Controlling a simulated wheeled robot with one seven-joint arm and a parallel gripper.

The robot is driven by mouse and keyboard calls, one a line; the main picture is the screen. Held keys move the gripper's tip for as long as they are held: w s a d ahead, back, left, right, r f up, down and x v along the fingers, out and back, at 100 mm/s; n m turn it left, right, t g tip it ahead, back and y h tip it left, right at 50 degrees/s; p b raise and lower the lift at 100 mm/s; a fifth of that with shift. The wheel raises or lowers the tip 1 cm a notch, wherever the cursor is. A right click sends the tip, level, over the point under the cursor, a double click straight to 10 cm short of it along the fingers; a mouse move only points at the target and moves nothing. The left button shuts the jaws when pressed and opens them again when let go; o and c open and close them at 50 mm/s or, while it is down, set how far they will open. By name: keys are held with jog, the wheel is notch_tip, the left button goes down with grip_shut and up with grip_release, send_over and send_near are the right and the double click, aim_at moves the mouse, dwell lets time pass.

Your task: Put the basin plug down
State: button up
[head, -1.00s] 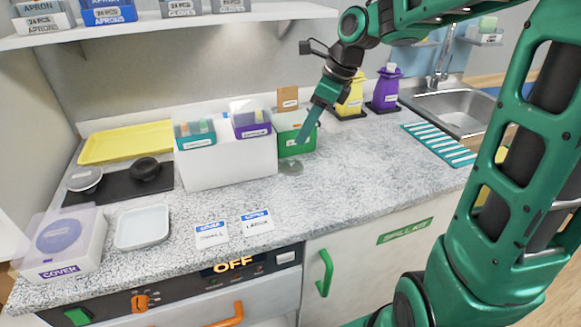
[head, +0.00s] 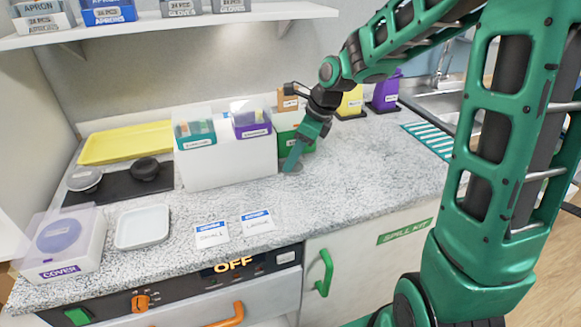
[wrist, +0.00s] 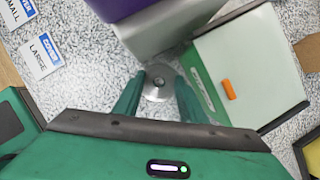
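The basin plug (wrist: 158,83) is a small round silver disc with a dark centre. It shows between my two fingertips in the wrist view, low over the speckled counter. My gripper (wrist: 159,86) points down, its fingers apart on either side of the disc with its centre uncovered. Whether a finger touches the rim is hard to see. In the head view my gripper (head: 291,167) is at the counter in front of the green bin (head: 306,146), and its fingers mostly hide the plug.
A white box holder with teal and purple bins (head: 228,161) stands just left of my gripper. Yellow (head: 351,103) and purple (head: 385,93) containers stand behind to the right. Label cards (head: 257,221) lie in front. The counter to the right (head: 370,165) is clear.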

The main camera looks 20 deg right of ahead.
grip_shut()
notch_tip(320, 180, up, 18)
dwell(1.0)
